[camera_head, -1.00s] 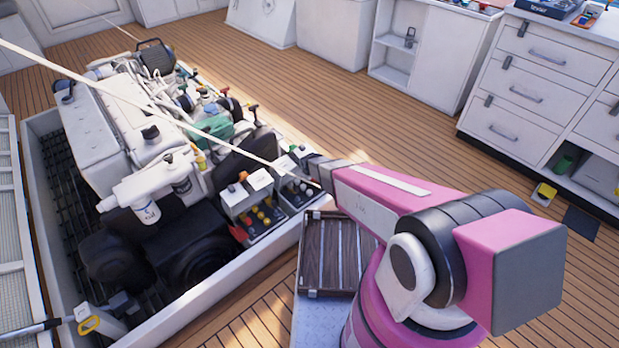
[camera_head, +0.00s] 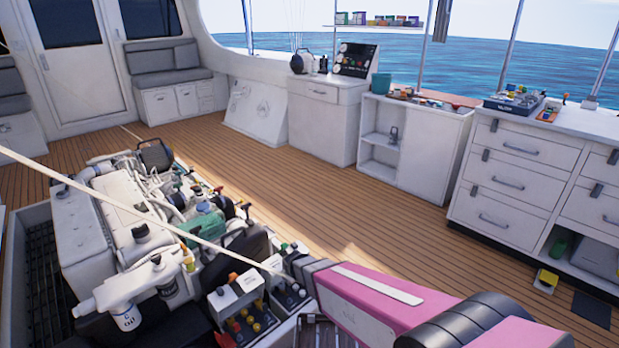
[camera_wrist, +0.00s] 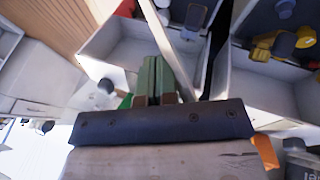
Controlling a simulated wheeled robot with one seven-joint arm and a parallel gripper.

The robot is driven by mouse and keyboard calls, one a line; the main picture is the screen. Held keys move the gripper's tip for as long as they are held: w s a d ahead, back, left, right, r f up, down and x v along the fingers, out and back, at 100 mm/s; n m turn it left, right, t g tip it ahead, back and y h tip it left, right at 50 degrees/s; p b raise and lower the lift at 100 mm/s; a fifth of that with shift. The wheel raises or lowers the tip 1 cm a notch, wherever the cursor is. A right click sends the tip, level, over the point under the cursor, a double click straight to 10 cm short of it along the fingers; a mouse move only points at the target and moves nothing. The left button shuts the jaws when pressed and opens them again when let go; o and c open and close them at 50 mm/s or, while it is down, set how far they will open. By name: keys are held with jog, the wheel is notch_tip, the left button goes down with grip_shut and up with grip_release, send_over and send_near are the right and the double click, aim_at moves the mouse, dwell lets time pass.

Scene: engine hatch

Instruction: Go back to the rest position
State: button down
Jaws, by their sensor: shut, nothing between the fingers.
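My gripper (camera_wrist: 160,80) shows in the wrist view as two green fingers side by side, closed with nothing seen between them. It is over small white open-topped boxes; a left box (camera_wrist: 122,52) looks largely empty. In the head view my pink arm reaches in from the lower right, with its dark wrist beside the small white bins (camera_head: 236,293) at the engine's near right end. The gripper's fingers cannot be made out there. The white engine (camera_head: 120,222) sits in the open hatch at the left.
A right box (camera_wrist: 258,88) in the wrist view holds yellow and grey parts. A pale rope or rod (camera_head: 130,209) crosses above the engine. White drawers (camera_head: 515,178) stand at the right. The wooden deck (camera_head: 370,225) between is largely clear.

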jog(key=s+d+r+m+g, duration=0.1)
jog(key=s+d+r+m, duration=0.2)
jog(key=d+r, duration=0.4)
jog(key=s+d+r+m+g, duration=0.2)
jog(key=d+r+m, duration=0.3)
jog(key=d, duration=0.6)
jog(key=s+d+r+m+g, duration=0.2)
jog(key=s+d+r+m, duration=0.1)
jog(key=d+r, duration=0.6)
jog(key=shift+s+d+m+h, duration=0.25)
jog(key=shift+s+m+h, duration=0.05)
jog(key=shift+s+m, duration=0.15)
jog(key=shift+w, duration=0.1)
